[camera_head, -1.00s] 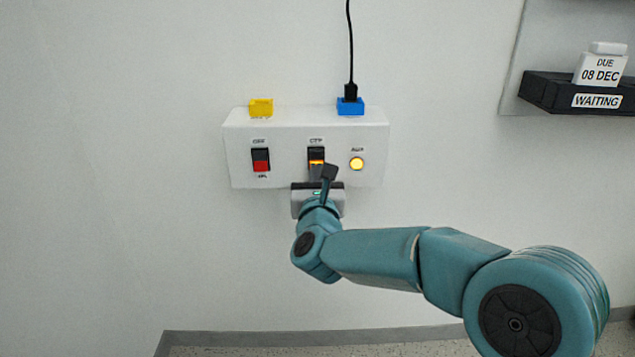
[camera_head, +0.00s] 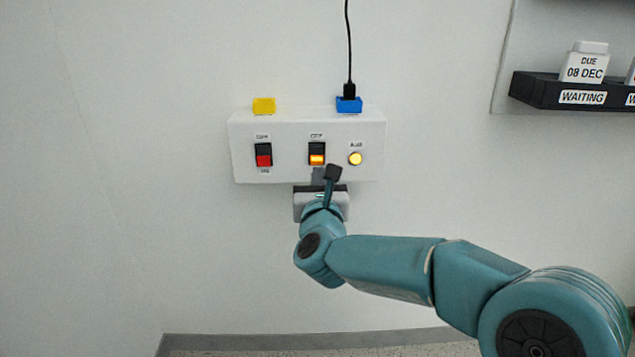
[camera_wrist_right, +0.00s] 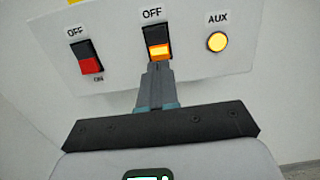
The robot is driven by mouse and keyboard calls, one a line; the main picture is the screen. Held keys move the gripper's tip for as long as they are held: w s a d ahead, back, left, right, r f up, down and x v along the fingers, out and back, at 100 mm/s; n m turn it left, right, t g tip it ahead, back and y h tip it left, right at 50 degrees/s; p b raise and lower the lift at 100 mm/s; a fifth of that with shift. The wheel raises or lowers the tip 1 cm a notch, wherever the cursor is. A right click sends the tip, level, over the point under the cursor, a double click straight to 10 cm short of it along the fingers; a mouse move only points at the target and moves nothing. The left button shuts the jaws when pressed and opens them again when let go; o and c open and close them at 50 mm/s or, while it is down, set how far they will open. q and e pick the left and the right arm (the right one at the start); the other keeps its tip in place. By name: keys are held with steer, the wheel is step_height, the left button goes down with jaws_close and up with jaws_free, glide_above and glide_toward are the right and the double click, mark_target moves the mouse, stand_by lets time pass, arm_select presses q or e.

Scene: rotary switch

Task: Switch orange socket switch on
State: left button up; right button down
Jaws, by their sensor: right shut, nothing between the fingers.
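The orange switch (camera_head: 317,154) is the middle rocker on the white socket box (camera_head: 210,0) on the wall. It has a black upper half and a glowing orange lower half, and it shows close up in the right wrist view (camera_wrist_right: 158,42), under an "OFF" label. My right gripper (camera_head: 317,174) is shut and empty. Its fingertips (camera_wrist_right: 158,68) are just below the orange switch; I cannot tell whether they touch it. My left gripper is not in view.
A red and black switch (camera_head: 264,155) is to the left, and a round lit yellow AUX light (camera_head: 355,158) to the right. A yellow socket (camera_head: 264,105) and a blue socket (camera_head: 349,104) with a black plug sit on top. A dark shelf (camera_head: 540,90) is at the upper right.

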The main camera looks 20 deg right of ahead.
steer(key=v, duration=0.9)
steer(key=shift+s+f, duration=0.3)
steer(key=shift+a, duration=0.1)
